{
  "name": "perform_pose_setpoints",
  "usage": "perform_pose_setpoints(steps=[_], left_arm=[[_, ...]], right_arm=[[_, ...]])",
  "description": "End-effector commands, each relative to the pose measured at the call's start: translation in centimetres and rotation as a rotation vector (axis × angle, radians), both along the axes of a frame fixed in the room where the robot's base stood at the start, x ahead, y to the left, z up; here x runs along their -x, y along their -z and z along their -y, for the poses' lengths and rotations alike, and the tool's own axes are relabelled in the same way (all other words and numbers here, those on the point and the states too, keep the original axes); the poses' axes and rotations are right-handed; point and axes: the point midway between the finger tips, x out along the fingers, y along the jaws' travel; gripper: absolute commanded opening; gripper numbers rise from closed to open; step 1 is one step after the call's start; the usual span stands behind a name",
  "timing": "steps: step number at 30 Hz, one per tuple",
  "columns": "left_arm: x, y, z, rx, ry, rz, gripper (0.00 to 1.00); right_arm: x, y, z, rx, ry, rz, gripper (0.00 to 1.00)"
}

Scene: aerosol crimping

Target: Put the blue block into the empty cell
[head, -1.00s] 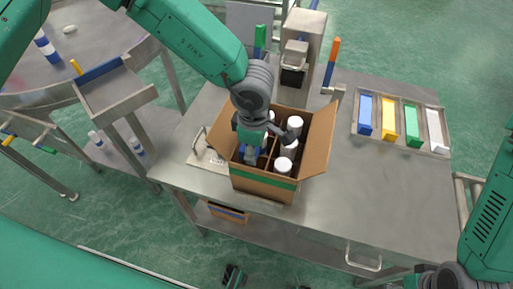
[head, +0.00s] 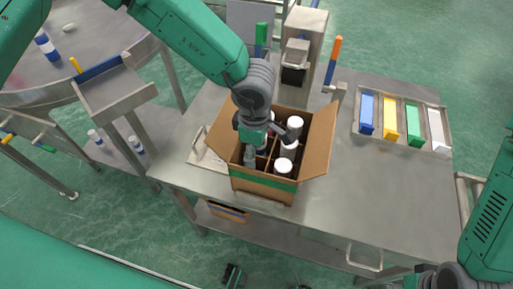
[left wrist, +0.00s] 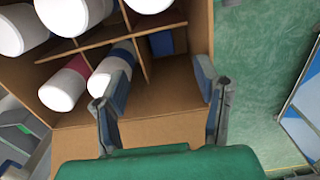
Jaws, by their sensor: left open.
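The open cardboard box (head: 262,184) stands on the steel table, split into cells by dividers. White-capped bottles (head: 284,166) fill several cells; they also show in the left wrist view (left wrist: 62,90). A blue block (left wrist: 162,42) lies low in the corner cell, near the dividers' crossing, partly in view. My left gripper (head: 250,163) reaches down into the box. In the left wrist view it (left wrist: 164,90) is open, its fingers apart over that cell, with nothing between the tips. In the head view the block is hidden. The right gripper is out of view.
A tray (head: 402,150) with blue, yellow, green and white pieces lies at the right of the table. A metal machine (head: 304,45) stands behind the box. The box flaps (head: 319,140) stick out sideways. The table front right of the box is clear.

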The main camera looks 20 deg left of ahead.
Motion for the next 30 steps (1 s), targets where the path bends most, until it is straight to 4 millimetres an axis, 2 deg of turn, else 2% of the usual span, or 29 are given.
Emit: perform_pose_setpoints(steps=[5,15,19,24,30], left_arm=[[0.0,-1.2,0.0,0.000,0.000,0.000,0.58],[-0.2,-8.1,0.0,0.001,-0.001,0.002,0.58],[-0.2,-10.2,0.0,0.000,-0.001,0.000,0.58],[-0.2,-11.6,0.1,0.000,0.001,-0.002,0.58],[-0.2,-11.9,0.1,-0.001,0.001,-0.003,0.58]], right_arm=[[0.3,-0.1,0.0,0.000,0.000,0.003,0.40],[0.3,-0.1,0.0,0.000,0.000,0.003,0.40],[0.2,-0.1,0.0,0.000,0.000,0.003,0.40],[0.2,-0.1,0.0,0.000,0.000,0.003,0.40],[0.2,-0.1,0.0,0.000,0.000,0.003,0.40]])
